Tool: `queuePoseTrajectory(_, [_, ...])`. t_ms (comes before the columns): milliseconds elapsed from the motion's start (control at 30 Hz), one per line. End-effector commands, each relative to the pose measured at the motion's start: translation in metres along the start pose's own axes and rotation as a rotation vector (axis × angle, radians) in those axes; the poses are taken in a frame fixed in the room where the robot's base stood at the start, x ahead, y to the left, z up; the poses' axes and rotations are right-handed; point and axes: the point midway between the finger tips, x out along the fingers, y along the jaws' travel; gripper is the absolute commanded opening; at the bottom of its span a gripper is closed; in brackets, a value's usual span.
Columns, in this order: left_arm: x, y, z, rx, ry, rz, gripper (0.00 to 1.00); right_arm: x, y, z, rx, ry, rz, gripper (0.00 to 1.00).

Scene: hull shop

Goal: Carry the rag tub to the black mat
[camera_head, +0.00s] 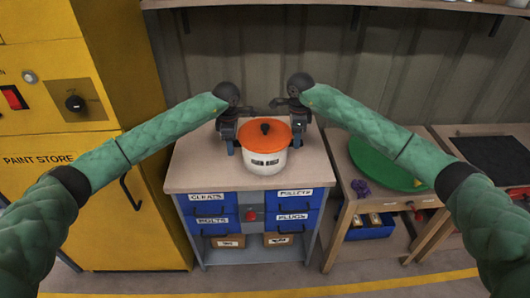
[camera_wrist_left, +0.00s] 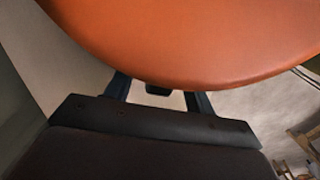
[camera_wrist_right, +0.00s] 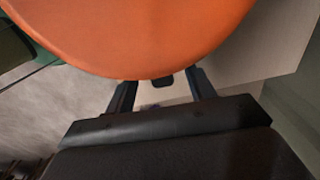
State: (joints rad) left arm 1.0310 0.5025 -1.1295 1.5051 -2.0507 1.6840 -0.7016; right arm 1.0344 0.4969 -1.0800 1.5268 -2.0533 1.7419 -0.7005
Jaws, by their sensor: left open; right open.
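The rag tub, a white pot (camera_head: 264,161) with an orange lid (camera_head: 264,132), stands upright on the small cabinet's top. Its lid fills the upper part of the left wrist view (camera_wrist_left: 190,45) and the right wrist view (camera_wrist_right: 130,40). My left gripper (camera_head: 232,144) is at the tub's left side, open, with a small dark side handle (camera_wrist_left: 158,90) between its fingers. My right gripper (camera_head: 298,130) is at the right side, open, with another dark handle (camera_wrist_right: 162,82) between its fingers. Contact cannot be told. The black mat (camera_head: 500,155) lies on a bench at the far right.
The cabinet (camera_head: 185,180) has blue labelled drawers. A yellow paint cabinet (camera_head: 130,225) stands left. A shelf (camera_head: 300,3) runs above.

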Motion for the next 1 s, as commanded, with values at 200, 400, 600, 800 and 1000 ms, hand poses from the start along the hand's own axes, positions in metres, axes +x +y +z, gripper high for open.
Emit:
queuePoseTrajectory(200, [0.024,0.000,0.001,-0.001,-0.001,0.000,0.55,0.024,0.000,0.000,0.001,-0.001,0.000,0.55])
queuePoseTrajectory(400, [0.028,0.000,0.000,0.000,-0.001,0.000,0.55,0.028,0.000,0.000,0.001,-0.001,0.000,0.55])
queuePoseTrajectory(600, [0.028,0.000,0.000,0.000,0.000,0.000,0.41,0.028,0.000,0.000,0.001,0.000,0.000,0.41])
queuePoseTrajectory(800, [0.028,0.000,0.000,0.000,0.000,0.000,0.02,0.028,0.000,0.000,0.001,0.000,0.000,0.02])
queuePoseTrajectory(1000, [0.028,0.000,0.000,0.000,0.000,0.000,0.00,0.028,0.000,0.000,0.001,0.000,0.000,0.00])
